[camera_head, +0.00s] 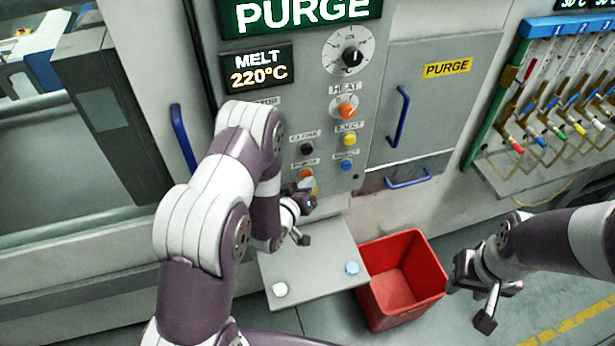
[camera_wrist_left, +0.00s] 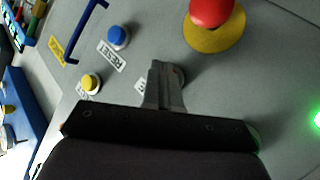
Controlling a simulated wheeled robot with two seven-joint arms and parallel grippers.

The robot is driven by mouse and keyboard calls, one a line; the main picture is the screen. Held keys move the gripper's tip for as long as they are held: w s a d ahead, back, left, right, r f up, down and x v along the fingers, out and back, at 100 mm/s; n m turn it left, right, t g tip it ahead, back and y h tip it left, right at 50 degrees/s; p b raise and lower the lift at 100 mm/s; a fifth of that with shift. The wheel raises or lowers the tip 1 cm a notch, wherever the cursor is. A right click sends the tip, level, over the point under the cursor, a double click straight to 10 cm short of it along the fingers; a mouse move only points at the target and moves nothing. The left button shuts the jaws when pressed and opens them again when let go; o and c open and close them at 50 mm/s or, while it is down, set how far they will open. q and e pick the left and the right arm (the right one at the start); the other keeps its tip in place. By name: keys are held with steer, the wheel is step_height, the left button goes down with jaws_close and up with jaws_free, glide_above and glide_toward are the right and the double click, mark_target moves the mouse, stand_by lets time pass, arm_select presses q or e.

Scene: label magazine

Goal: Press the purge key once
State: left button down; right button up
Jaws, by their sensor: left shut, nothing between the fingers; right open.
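The purge key (camera_head: 307,174) is a small orange button low on the grey machine panel, under a small label. My left gripper (camera_head: 306,197) is shut and empty just in front of the panel, and partly covers that area. In the left wrist view its closed fingertips (camera_wrist_left: 164,68) point at the panel and hide most of a button. My right gripper (camera_head: 472,294) is open and empty at the lower right, away from the panel.
Close by are a blue reset button (camera_head: 346,166), a yellow eject button (camera_head: 349,140) and a black button (camera_head: 306,149). A red mushroom button (camera_wrist_left: 211,12) shows in the left wrist view. Below are a grey shelf (camera_head: 315,272) and a red bin (camera_head: 425,262). The display reads PURGE.

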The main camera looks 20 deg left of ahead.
stand_by(0.3)
arm_select(q)
steer(key=shift+s+d, duration=0.5)
steer(key=shift+s, duration=0.2)
steer(key=s+d, duration=0.2)
steer(key=s, duration=0.2)
steer(key=shift+s+d, duration=0.1)
steer(key=shift+d, duration=0.3)
stand_by(0.4)
